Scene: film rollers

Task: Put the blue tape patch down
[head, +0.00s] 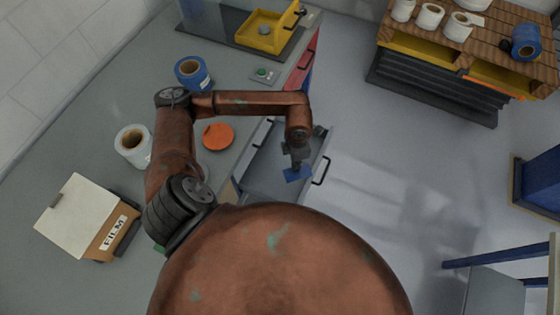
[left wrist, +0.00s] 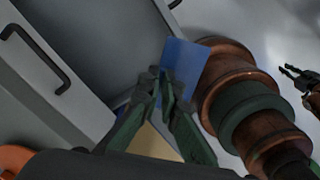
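The blue tape patch (head: 297,174) is a small flat blue sheet. It hangs at the tips of my left gripper (head: 297,163), over the open grey drawer (head: 262,180) near its front edge. In the left wrist view the blue patch (left wrist: 184,58) stands out past the fingertips. The left fingers (left wrist: 163,88) are closed together at its lower edge and pinch it. My right gripper (left wrist: 290,72) shows small and dark at the right edge of the left wrist view. Whether its fingers are apart is too small to tell. It is not visible in the head view.
The grey counter carries a blue tape roll (head: 192,73), a white roll (head: 133,146), an orange disc (head: 218,136) and a FILM box (head: 88,217). A yellow device (head: 268,30) stands at the back. A wooden-topped cart (head: 470,48) with rolls stands right. Floor between is clear.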

